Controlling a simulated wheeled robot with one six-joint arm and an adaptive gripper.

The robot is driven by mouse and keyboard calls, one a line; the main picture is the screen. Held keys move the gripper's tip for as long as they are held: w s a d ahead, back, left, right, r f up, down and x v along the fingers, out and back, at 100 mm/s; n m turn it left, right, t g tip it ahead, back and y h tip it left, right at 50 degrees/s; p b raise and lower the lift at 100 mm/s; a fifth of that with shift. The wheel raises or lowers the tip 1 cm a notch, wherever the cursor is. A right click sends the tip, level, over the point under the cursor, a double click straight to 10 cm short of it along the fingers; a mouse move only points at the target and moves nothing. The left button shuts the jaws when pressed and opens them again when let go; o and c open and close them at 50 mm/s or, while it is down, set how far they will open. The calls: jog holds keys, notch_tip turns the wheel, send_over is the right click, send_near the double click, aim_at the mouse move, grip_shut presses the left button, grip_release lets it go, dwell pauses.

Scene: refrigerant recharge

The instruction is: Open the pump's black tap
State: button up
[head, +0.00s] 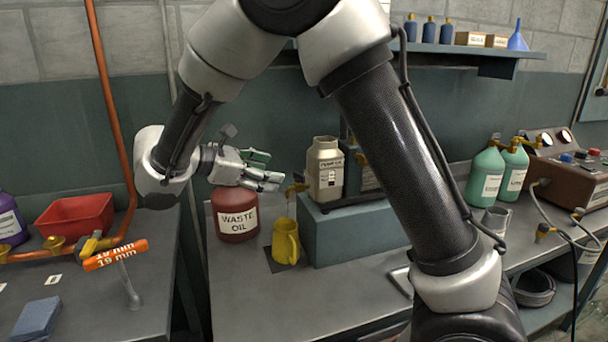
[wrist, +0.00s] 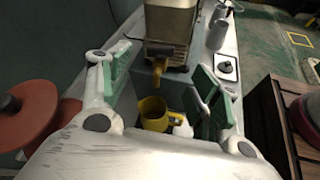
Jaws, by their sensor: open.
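The pump (head: 368,168) is a dark teal machine on a blue-grey block (head: 365,232), partly hidden behind a beige oil container and my arm. A brass spout (head: 290,191) sticks out at its left end, with a small dark part (head: 298,177) above it that may be the black tap. My gripper (head: 273,169) is open and empty, its fingertips just left of the spout and apart from it. In the wrist view, the brass spout (wrist: 160,70) shows between the two green-padded fingers. The tap itself is not clear there.
A yellow jug (head: 286,242) stands below the spout. A red waste oil can (head: 236,215) is below my gripper. A red bin (head: 75,218) sits on the left bench.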

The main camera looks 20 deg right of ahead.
aim_at(297, 176)
jog(key=d+f+n, duration=0.1)
jog(key=d, duration=0.1)
jog(key=w+d+f+n, duration=0.1)
jog(key=d, duration=0.1)
jog(key=w+d+n, duration=0.1)
jog(key=d, duration=0.2)
jog(key=shift+f+n, duration=0.3)
jog(key=shift+f, duration=0.1)
jog(key=c, duration=1)
